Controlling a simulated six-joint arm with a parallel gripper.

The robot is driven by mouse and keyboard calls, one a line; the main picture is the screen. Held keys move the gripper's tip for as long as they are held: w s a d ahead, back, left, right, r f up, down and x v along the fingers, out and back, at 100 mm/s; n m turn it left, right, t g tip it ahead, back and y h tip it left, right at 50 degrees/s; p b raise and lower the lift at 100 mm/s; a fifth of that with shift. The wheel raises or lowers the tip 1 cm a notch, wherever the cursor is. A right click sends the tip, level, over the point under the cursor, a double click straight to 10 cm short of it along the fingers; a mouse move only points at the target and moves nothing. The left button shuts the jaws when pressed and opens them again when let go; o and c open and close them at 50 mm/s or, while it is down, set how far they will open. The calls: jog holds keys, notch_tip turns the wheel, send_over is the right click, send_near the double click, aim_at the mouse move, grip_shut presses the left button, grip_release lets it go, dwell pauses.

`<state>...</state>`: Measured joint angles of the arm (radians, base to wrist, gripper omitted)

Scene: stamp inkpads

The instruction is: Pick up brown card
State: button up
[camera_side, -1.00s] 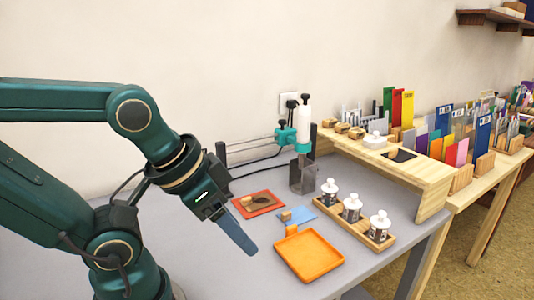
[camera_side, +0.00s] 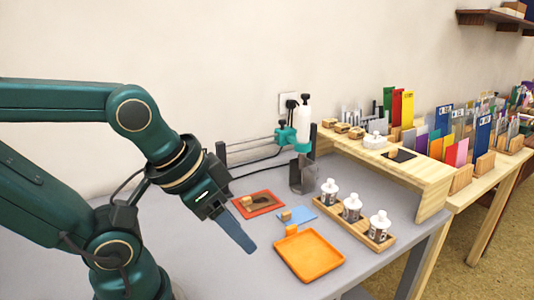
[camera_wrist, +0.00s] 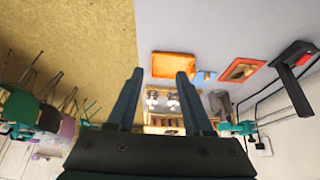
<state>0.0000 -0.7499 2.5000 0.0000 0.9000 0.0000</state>
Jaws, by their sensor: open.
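A brown card (camera_side: 262,204) with a dark mark lies on the red-orange tray (camera_side: 278,207) on the grey table. A small wooden block (camera_side: 246,201) sits at its left end. The card also shows in the wrist view (camera_wrist: 240,71), at the upper right. My gripper (camera_side: 250,247) hangs tilted above the table, in front of the red-orange tray and left of the orange tray, apart from the card. In the wrist view my gripper's two blue-grey fingers (camera_wrist: 156,75) are spread with nothing between them. The side view shows the fingers overlapping.
An orange tray (camera_side: 310,258) and a blue pad (camera_side: 300,215) with wooden blocks lie right of the card. Several white-capped bottles (camera_side: 351,206) stand in a wooden holder. A clamp stand (camera_side: 302,165) rises behind. A wooden shelf (camera_side: 432,172) stands right. The table's front left is clear.

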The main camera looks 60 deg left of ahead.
jog(key=w+r+n+t, duration=0.1)
jog(key=w+r+n, duration=0.3)
jog(key=w+n, duration=0.55)
jog(key=n+g, duration=0.2)
jog(key=n, duration=2.5)
send_over(247, 198)
jog(key=s, duration=0.2)
jog(key=shift+m, duration=0.25)
jog(key=f, duration=1.4)
jog(key=shift+s, duration=0.2)
jog(key=shift+x, duration=2.5)
